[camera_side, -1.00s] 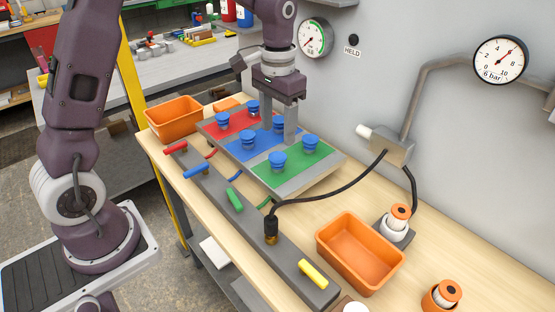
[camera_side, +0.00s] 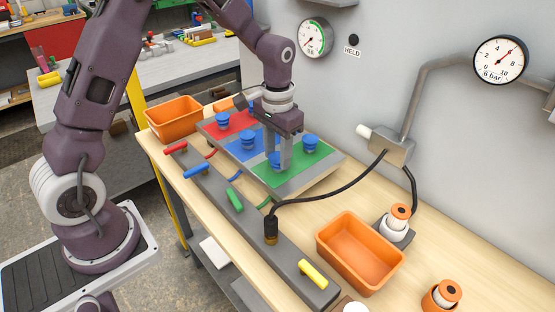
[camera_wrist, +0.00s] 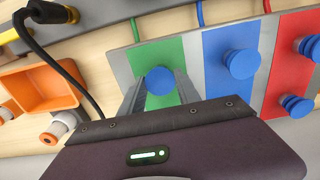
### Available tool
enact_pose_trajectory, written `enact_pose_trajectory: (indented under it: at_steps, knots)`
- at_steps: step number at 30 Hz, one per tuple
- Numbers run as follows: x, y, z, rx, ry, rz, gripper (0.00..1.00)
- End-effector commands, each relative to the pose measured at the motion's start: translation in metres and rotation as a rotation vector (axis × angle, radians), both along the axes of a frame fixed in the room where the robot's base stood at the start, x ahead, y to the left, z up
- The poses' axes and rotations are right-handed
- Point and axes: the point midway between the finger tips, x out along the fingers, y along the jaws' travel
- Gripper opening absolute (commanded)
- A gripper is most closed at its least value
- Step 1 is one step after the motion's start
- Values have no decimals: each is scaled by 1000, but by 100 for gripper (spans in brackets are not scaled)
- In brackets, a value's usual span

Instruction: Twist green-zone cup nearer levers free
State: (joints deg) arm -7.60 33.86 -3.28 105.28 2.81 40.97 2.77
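The board (camera_side: 317,178) has red, blue and green zones with blue cups. In the green zone (camera_side: 296,173), the cup nearer the levers (camera_side: 274,160) is partly hidden by my gripper (camera_side: 278,163). The other green-zone cup (camera_side: 310,143) stands clear, farther from the levers. In the wrist view, the nearer cup (camera_wrist: 160,80) sits between the fingertips of my gripper (camera_wrist: 161,88), one finger on each side. The fingers are apart, and I see no clear grip on the cup. The green lever (camera_side: 235,200) lies in the row beside the board.
A blue-zone cup (camera_side: 247,138) and a red-zone cup (camera_side: 222,121) stand nearby. Red (camera_side: 176,148), blue (camera_side: 197,171) and yellow (camera_side: 313,274) levers line the rail. A black hose (camera_side: 330,191) arches past the board. An orange bin (camera_side: 360,280) stands to the right.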

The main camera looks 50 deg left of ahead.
Motion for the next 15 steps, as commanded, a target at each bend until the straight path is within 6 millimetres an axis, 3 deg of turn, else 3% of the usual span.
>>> enact_pose_trajectory:
  at_steps: [2, 9, 15]
  knots:
    - [0, 0, 0, 0, -1, 0, 3]
    - [0, 0, 1, 0, -1, 9, 3]
    - [0, -1, 1, -1, -2, 354, 3]
